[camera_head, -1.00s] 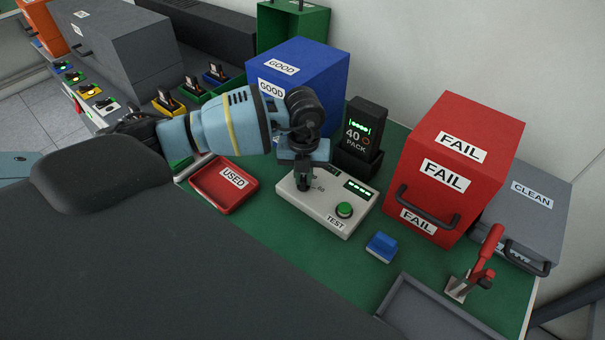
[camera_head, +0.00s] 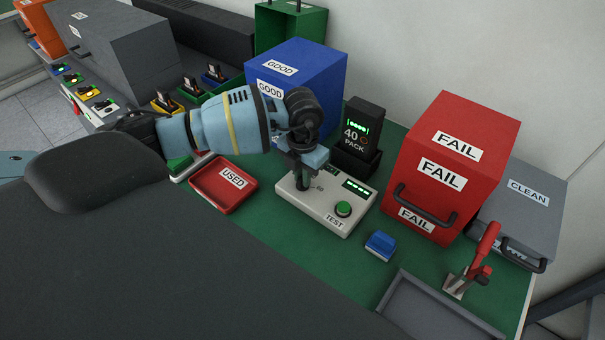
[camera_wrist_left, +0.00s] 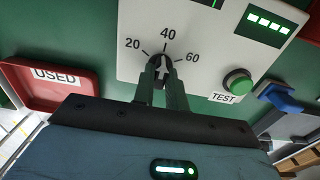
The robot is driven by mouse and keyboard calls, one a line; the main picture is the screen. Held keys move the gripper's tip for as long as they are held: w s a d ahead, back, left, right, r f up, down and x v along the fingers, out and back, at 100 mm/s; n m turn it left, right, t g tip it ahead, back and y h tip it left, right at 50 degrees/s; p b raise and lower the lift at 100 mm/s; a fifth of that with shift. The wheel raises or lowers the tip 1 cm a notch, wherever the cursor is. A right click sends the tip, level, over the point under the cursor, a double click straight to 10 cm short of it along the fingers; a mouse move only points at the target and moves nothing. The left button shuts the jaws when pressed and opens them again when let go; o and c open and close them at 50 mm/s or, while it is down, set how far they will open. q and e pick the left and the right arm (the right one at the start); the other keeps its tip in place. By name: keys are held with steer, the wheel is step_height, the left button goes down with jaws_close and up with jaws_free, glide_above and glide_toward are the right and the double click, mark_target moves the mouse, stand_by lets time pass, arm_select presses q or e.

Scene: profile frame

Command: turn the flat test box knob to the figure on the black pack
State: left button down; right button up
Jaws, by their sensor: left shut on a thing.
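The flat white test box (camera_head: 335,213) lies on the green bench top, with a green button and a lit display. In the left wrist view its face (camera_wrist_left: 200,65) carries the figures 20, 40 and 60 around a dark knob (camera_wrist_left: 159,62). The knob's white pointer points up, at about the 40 mark. My left gripper (camera_head: 302,184) reaches down over the box and is shut on the knob; its fingers (camera_wrist_left: 161,82) sit on either side of it. The black pack (camera_head: 358,138) stands behind the box and reads 40. My right gripper is not in view.
A red USED tray (camera_head: 224,186) lies left of the box. The blue GOOD box (camera_head: 318,72) stands behind my left gripper. The red FAIL box (camera_head: 455,165) stands to the right. A blue block (camera_head: 380,245) sits in front, near a grey tray (camera_head: 440,305).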

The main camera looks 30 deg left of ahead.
arm_select(q)
steer(key=shift+r, duration=0.1)
stand_by(0.3)
steer(key=c, duration=1.4)
jaws_free()
steer(key=shift+c, duration=0.2)
steer(key=shift+r, duration=3.9)
